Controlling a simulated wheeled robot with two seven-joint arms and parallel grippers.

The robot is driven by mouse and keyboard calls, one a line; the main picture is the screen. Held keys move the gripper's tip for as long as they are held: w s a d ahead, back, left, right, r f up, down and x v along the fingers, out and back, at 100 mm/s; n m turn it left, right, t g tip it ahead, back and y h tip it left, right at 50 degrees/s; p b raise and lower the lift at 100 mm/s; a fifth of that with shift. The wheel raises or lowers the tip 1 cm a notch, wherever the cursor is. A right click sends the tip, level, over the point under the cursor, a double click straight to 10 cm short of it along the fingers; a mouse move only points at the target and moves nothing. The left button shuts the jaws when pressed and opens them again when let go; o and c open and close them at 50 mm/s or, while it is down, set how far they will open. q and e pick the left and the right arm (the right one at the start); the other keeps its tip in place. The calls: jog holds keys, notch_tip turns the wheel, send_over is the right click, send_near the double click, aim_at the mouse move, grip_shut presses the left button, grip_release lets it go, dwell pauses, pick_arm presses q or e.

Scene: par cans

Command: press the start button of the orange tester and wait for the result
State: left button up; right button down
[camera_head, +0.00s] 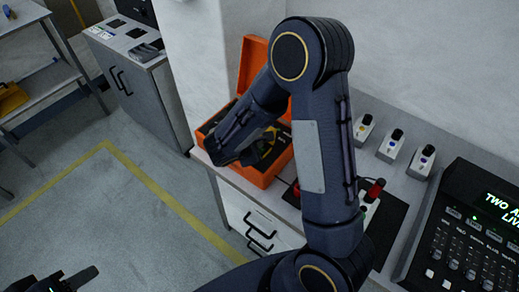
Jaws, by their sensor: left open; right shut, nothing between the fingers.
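The orange tester (267,178) is an open case on the grey bench, with its lid (251,62) raised at the back. My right arm crosses in front and hides much of it. My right gripper (262,149) is a dark shape over the case's inside; its fingertips are hard to make out, and it looks shut and empty. I cannot tell whether it touches anything. The start button and any result light are hidden or too small to see. My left gripper (62,281) is open and empty at the bottom left, over the floor, far from the tester.
Several white boxes with black tops (392,145) stand along the wall. A red-capped item (375,189) lies by a dark mat (392,222). A black console (470,240) with a lit green display is at right. A grey cabinet (140,95) and open floor lie left.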

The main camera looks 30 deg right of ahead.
jog(key=shift+f+b, duration=0.4)
jog(key=shift+b, duration=0.1)
dwell(0.8)
jog(key=shift+r+p, duration=0.4)
jog(key=shift+r, duration=0.4)
notch_tip(320, 180, up, 5)
jog(key=p, duration=0.3)
dwell(0.4)
dwell(0.6)
